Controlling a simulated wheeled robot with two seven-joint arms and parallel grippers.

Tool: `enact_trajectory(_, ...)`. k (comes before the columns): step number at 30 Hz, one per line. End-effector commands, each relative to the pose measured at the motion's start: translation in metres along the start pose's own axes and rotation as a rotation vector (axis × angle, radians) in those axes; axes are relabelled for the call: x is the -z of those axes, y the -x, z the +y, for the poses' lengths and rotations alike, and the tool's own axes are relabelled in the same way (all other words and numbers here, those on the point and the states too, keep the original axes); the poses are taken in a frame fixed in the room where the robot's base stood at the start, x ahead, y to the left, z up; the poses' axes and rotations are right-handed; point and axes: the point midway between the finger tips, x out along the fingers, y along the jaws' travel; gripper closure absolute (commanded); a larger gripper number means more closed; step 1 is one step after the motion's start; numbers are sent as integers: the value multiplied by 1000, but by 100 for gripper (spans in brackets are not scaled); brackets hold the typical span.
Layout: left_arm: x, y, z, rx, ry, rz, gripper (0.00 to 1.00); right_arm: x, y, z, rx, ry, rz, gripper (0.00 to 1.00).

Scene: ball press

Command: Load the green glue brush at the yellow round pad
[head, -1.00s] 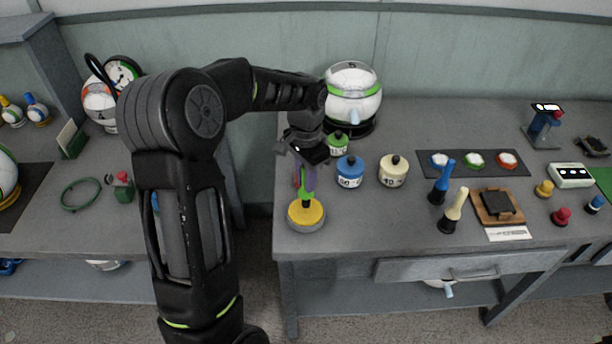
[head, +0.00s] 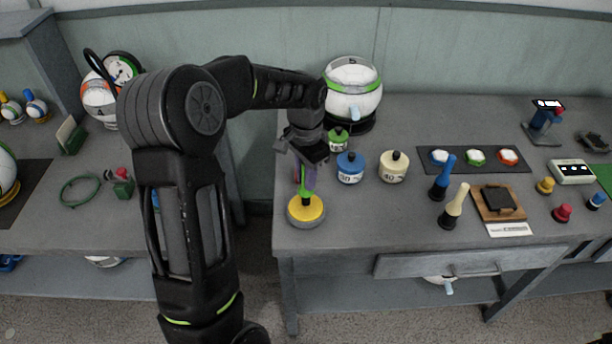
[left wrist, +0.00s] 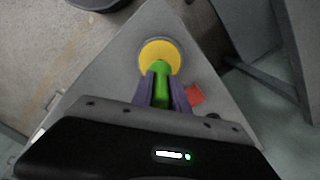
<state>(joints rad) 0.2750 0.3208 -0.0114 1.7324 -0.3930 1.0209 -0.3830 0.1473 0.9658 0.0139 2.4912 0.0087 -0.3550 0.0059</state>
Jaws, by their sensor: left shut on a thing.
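The yellow round pad (head: 305,211) sits in a grey base near the left front corner of the right-hand table. My left gripper (head: 306,176) points down above it, shut on the green glue brush (head: 302,182). The brush is upright and its dark lower end is at the yellow top; I cannot tell how firmly it presses. In the left wrist view the green brush (left wrist: 162,83) stands between two purple fingers, and the yellow pad (left wrist: 160,54) lies just beyond it. My right gripper is out of view.
Close to the right stand a green weight (head: 337,140), a blue weight (head: 350,168) and a cream weight (head: 393,167). A blue brush (head: 443,180) and a cream brush (head: 454,207) stand farther right. A white ball (head: 353,92) is behind. Bare tabletop lies right of the pad.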

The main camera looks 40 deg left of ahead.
Motion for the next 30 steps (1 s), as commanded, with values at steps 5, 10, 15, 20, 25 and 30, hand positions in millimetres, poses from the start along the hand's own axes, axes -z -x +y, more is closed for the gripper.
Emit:
enact_trajectory(5, 0, -3, 0, 0, 0, 0, 100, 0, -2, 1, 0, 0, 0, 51)
enact_trajectory(10, 0, -5, 0, 0, 0, 0, 100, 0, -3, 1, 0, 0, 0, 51)
enact_trajectory(15, 0, -7, 0, 0, 0, 0, 100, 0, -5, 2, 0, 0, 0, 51)
enact_trajectory(20, 0, -9, 0, 0, 0, 0, 100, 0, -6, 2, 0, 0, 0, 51)
enact_trajectory(25, 0, -8, 0, 0, 0, 0, 100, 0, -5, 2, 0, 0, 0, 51)
enact_trajectory(30, 0, -9, 0, 0, 0, 0, 100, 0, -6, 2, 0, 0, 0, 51)
